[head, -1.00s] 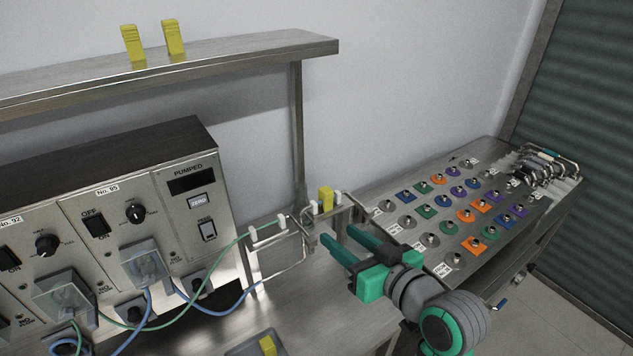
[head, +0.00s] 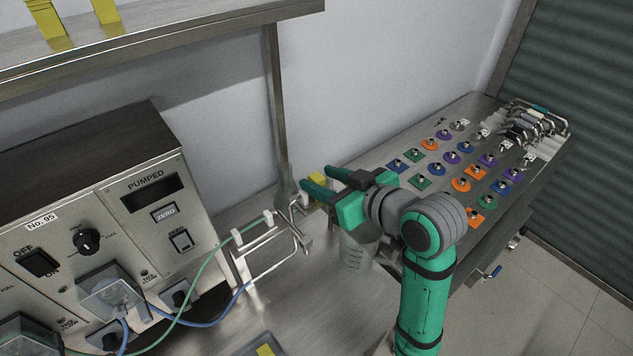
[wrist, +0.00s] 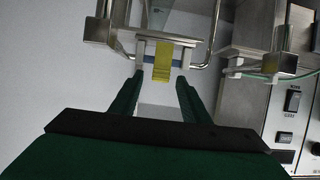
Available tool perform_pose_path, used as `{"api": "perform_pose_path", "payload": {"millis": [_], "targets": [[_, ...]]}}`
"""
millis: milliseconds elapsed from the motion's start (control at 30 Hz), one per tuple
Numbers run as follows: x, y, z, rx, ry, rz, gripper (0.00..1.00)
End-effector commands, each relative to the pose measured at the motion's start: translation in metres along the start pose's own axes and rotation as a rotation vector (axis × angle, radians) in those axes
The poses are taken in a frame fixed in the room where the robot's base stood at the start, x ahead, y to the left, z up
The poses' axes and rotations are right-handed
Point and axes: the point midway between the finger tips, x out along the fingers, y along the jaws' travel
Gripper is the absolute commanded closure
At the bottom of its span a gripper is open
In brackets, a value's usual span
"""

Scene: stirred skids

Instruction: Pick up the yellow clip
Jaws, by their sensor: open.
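A yellow clip (head: 318,179) sits on a metal rack at the back of the bench, partly hidden by my gripper in the head view. In the wrist view, the yellow clip (wrist: 162,62) is upright on a bar with white pegs, just beyond my fingertips and between their lines. My gripper (head: 316,177) is open and empty, pointing at that clip; in the wrist view my gripper (wrist: 160,80) has its two fingers apart on either side. Two more yellow clips (head: 48,18) (head: 106,11) stand on the shelf. Another yellow clip (head: 265,350) lies in a tray at the bottom edge.
A pump unit (head: 145,210) with tubes stands at the left. A wire rack (head: 268,250) is left of my gripper, and a clear beaker (head: 358,250) stands below it. The shelf (head: 180,45) and its post (head: 278,120) are close. A panel of coloured knobs (head: 455,160) lies to the right.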

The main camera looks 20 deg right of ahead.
Motion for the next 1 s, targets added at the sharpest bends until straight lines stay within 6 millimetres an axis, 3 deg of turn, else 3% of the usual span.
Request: {"api": "perform_pose_path", "payload": {"millis": [600, 867, 900, 1000], "targets": [[0.058, 0.005, 0.002, 0.005, 0.000, 0.008, 0.58], [0.063, 0.003, 0.001, 0.003, 0.000, 0.004, 0.58], [0.064, 0.003, 0.001, 0.002, 0.000, 0.004, 0.60], [0.064, 0.002, 0.001, 0.002, 0.000, 0.003, 0.84]]}}
